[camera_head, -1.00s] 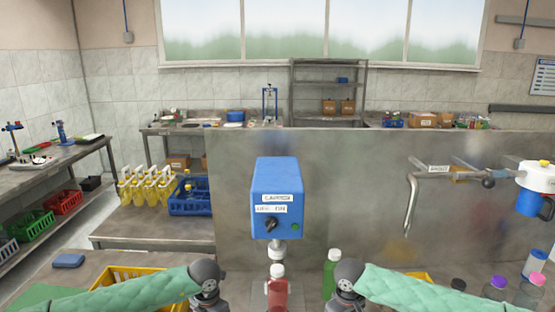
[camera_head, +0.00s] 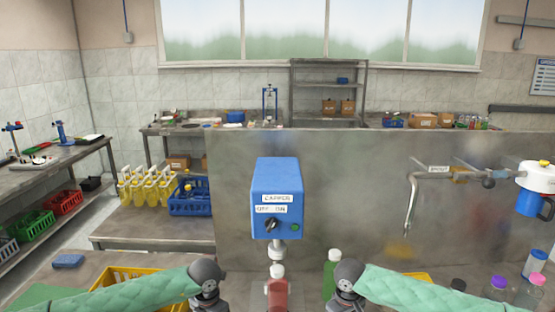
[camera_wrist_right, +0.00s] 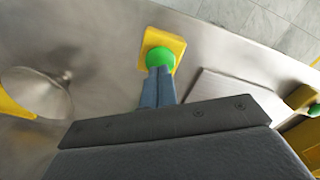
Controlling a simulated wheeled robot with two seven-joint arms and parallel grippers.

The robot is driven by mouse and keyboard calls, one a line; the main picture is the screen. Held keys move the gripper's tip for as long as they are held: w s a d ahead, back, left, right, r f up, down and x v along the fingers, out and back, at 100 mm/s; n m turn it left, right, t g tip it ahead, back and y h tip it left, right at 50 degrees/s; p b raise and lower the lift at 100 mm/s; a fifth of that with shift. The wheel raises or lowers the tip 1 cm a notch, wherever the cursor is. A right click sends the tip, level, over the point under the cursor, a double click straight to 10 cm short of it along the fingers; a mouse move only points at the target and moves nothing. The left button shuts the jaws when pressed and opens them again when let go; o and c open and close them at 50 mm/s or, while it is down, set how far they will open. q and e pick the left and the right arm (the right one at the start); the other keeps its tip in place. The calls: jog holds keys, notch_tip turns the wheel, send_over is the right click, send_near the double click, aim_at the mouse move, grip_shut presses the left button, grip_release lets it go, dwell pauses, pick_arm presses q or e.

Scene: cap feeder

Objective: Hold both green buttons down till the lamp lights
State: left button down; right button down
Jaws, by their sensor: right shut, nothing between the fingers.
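In the right wrist view a green button (camera_wrist_right: 160,58) sits on a yellow base (camera_wrist_right: 172,42). My right gripper (camera_wrist_right: 158,72) is shut and empty, with its fingertips at the button, seemingly touching it; how far the button is pressed I cannot tell. The blue capper box (camera_head: 277,190) in the head view carries a dial and a small dark green round spot (camera_head: 296,227), perhaps the lamp; it does not look bright. My left arm (camera_head: 150,290) reaches in from the left, its gripper below the picture. The other green button is not clearly seen.
A bottle of red liquid (camera_head: 277,290) stands below the capper head (camera_head: 278,250). A green bottle (camera_head: 331,275) stands to its right. A yellow crate (camera_head: 125,273) is behind my left arm. A steel panel (camera_head: 360,180) closes off the back. Several capped bottles stand at the right.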

pick_arm(q)
jog(key=shift+f, duration=0.9)
dwell(1.3)
jog(key=shift+r, duration=0.1)
dwell(0.4)
pick_arm(e)
jog(key=shift+f, duration=0.9)
dwell(1.3)
jog(key=shift+r, duration=0.1)
dwell(0.5)
